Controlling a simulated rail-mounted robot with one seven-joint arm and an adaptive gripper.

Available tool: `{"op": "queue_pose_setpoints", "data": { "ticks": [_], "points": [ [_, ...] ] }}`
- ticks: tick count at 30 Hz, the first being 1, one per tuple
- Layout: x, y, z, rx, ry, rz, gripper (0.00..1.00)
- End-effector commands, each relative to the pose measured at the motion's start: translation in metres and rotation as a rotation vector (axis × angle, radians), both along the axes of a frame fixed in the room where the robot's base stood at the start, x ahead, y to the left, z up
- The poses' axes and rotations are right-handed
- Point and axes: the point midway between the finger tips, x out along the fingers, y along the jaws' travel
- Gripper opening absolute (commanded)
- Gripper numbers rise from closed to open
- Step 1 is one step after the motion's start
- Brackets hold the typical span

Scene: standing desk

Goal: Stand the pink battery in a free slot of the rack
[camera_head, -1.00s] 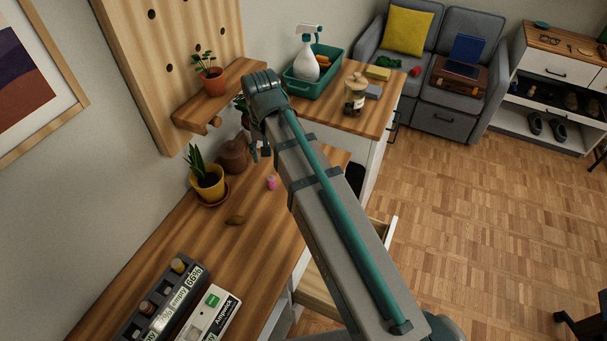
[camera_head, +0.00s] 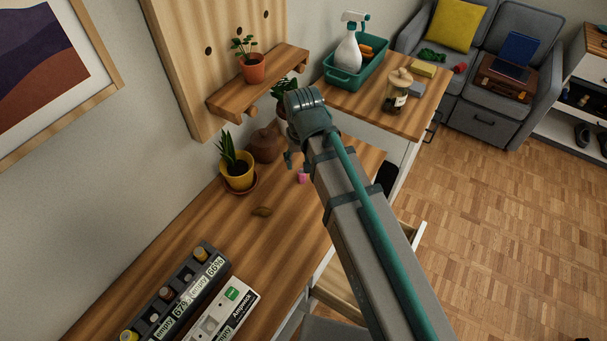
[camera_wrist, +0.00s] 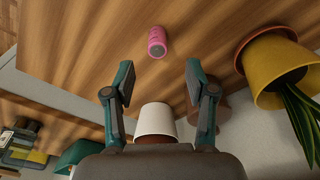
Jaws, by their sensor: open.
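The pink battery (camera_head: 302,177) stands or lies on the wooden desk; in the wrist view it shows whole (camera_wrist: 157,42), ahead of my fingertips and between their lines. My gripper (camera_wrist: 157,75) is open and empty, with its two teal fingers apart. In the head view my gripper (camera_head: 296,160) is partly hidden by my arm, close to the battery. The dark rack (camera_head: 184,288) lies at the desk's near left, with several batteries in it and labels reading "empty", "67%" and "66%".
A white Ampwick box (camera_head: 226,312) lies beside the rack. A shelf with a potted plant (camera_head: 253,68) overhangs the back. The desk between battery and rack is mostly clear.

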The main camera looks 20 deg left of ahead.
Motion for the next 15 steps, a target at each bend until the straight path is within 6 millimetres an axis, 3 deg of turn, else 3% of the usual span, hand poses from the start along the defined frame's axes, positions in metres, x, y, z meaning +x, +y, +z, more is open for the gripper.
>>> {"op": "queue_pose_setpoints", "data": {
  "ticks": [15],
  "points": [
    [0.005, 0.0, -0.031, -0.001, 0.003, -0.001, 0.56]
  ]
}}
